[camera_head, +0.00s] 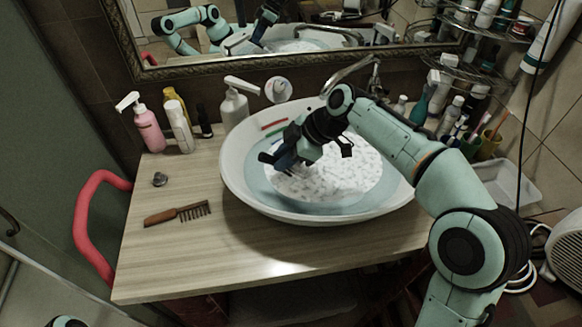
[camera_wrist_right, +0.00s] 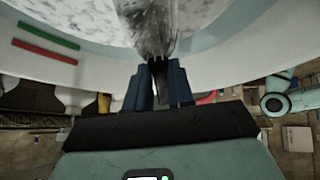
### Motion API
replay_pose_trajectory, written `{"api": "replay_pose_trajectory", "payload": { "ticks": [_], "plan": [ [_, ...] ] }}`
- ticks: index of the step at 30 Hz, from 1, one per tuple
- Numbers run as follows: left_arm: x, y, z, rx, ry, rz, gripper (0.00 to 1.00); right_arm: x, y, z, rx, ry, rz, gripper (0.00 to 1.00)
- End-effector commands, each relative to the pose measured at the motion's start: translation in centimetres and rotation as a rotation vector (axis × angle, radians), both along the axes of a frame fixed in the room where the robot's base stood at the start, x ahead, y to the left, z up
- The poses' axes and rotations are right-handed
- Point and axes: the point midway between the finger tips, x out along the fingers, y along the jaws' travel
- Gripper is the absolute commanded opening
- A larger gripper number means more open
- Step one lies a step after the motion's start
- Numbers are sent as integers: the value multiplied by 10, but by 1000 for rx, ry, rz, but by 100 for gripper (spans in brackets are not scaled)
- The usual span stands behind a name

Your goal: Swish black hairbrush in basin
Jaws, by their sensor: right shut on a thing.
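The white basin (camera_head: 232,190) stands on the wooden counter and holds bluish water with white foam (camera_head: 345,178). My right gripper (camera_head: 285,162) reaches in from the right and is over the left part of the basin, low near the foam. In the right wrist view the gripper (camera_wrist_right: 159,88) is shut on the dark handle of the black hairbrush (camera_wrist_right: 158,72). A greyish, foam-speckled part extends from it toward the foam. In the head view the hairbrush is mostly hidden by the gripper. My left gripper is not in view.
A brown comb (camera_head: 176,214) and a small dark stopper (camera_head: 160,179) lie on the bare left counter. Pink (camera_head: 148,128) and white (camera_head: 234,105) pump bottles stand behind. A faucet (camera_head: 350,72) is behind the basin. Red and green strips (camera_head: 273,124) lie inside its wall.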

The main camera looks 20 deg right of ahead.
Motion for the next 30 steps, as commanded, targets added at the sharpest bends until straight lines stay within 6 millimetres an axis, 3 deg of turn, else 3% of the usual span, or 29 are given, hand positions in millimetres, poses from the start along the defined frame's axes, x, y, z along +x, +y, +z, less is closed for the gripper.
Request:
{"api": "replay_pose_trajectory", "payload": {
  "ticks": [6, 30],
  "plan": [
    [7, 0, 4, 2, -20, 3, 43, 0, 0, 3, -1, -1, 0, 0],
    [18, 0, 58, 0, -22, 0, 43, 0, 0, 77, 0, -3, 1, 0]
  ]
}}
